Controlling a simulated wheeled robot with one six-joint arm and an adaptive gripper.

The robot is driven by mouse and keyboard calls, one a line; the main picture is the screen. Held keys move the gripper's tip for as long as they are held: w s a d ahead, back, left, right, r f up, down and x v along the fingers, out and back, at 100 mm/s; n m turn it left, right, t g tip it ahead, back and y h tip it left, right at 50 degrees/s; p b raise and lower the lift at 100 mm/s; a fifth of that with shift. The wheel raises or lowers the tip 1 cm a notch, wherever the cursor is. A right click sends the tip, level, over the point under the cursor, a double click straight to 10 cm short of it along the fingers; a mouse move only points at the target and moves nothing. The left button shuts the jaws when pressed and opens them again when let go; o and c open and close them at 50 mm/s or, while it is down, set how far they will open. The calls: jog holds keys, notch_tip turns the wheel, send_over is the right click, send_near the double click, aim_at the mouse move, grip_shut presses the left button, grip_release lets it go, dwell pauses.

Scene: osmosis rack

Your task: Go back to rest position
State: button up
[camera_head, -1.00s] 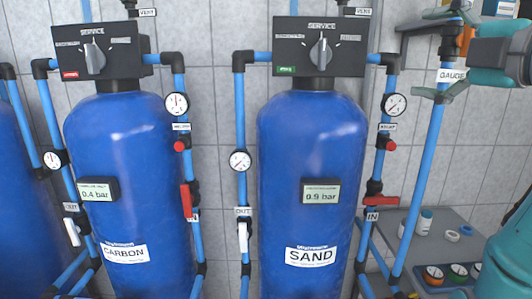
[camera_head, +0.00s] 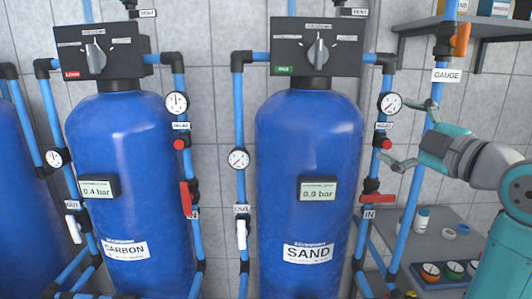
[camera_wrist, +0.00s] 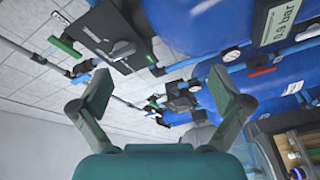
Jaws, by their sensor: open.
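My gripper (camera_head: 408,136) is open and empty, to the right of the sand tank (camera_head: 306,140) in the head view. Its fingers point left, spread above and below, and overlap the blue pipe below the GAUGE label; whether they touch it I cannot tell. In the wrist view my gripper (camera_wrist: 160,92) shows both fingers wide apart with nothing between them. The orange handle (camera_head: 461,39) on the GAUGE pipe stands upright, clear of my gripper. The sand tank's display (camera_head: 318,189) reads about 0.9 bar.
The carbon tank (camera_head: 128,150) stands left of the sand tank. A pressure gauge (camera_head: 390,103) and red-handled valve (camera_head: 377,198) are close to my gripper. A wall shelf (camera_head: 408,30) is above. A grey bench (camera_head: 408,245) with small jars is below.

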notch_tip(320, 180, down, 13)
jog(key=w+m+h, duration=0.1)
jog(key=m, duration=0.3)
jog(key=s+a+f+m+h, duration=0.1)
jog(key=s+f+m, duration=0.25)
jog(key=f, duration=0.55)
jog(key=s+a+f+m+h, duration=0.15)
jog(key=s+f, duration=0.25)
jog(key=f, duration=0.5)
jog(key=s+f+m+h, duration=0.2)
jog(key=s+f+m, duration=0.15)
jog(key=f, duration=0.55)
jog(key=s+f+m, duration=0.2)
jog(key=s+f, duration=0.5)
jog(key=s, duration=0.2)
jog(key=s+a+f+m+g, duration=0.1)
jog(key=s, duration=1.3)
jog(key=s+a+f+m+g, duration=0.1)
jog(key=s+a+f, duration=0.1)
jog(key=s, duration=1.2)
jog(key=shift+s+a+m+h, duration=0.15)
jog(key=shift+s+m+h, duration=0.2)
jog(key=shift+s, duration=0.05)
